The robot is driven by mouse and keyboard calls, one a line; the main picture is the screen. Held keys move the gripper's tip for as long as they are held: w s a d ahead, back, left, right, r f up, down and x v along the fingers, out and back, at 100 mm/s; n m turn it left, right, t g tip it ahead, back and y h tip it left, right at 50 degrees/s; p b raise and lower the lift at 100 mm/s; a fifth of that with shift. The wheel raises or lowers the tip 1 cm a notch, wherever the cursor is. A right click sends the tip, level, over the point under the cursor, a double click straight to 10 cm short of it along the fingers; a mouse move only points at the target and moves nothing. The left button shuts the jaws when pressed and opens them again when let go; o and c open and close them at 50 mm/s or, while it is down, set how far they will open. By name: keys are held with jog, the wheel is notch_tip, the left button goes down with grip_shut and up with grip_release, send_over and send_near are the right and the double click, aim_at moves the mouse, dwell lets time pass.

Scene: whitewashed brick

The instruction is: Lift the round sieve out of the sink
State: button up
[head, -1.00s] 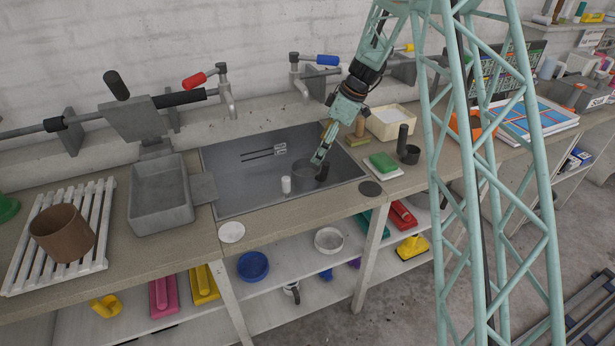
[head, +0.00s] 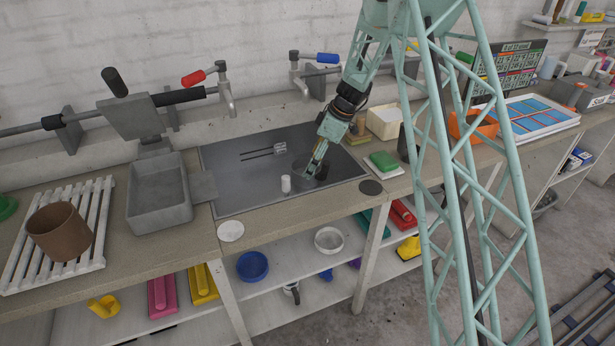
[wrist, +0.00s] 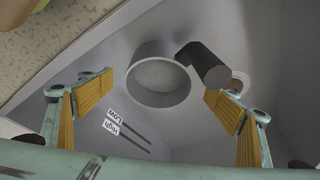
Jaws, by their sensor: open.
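The round sieve (wrist: 158,78) is a grey, open-topped ring in the sink (head: 235,188). It shows clearly in the wrist view; in the head view it is a dim grey shape (head: 301,172) partly hidden by my gripper. My gripper (head: 314,172) reaches down into the sink at the sieve. In the wrist view my gripper (wrist: 160,90) is open, its yellow-padded fingers spread to the left and right of the sieve. I see no contact.
A small white cylinder (head: 286,184) stands in the sink left of my gripper. HIGH and LOW level marks (wrist: 120,122) are on the sink. A green block (head: 383,162) and a cream box (head: 387,123) are on the counter to the right.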

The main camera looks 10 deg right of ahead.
aim_at(317, 170)
jog(key=shift+a+f, duration=0.1)
jog(key=shift+f, duration=0.15)
jog(key=shift+b+x, duration=0.55)
jog(key=shift+x, duration=1.95)
jog(key=shift+w, duration=0.1)
jog(key=c, duration=1.2)
jog(key=shift+r, duration=0.15)
jog(key=shift+c, duration=0.2)
jog(key=shift+r, duration=0.5)
jog(key=d, duration=0.1)
jog(key=s+d, duration=0.1)
jog(key=d, duration=0.1)
jog(key=shift+s+d+p, duration=0.25)
jog(key=shift+s+p, duration=0.1)
jog(key=shift+p, duration=0.05)
notch_tip(317, 170, up, 14)
jog(key=p, duration=0.2)
jog(key=shift+f, duration=0.1)
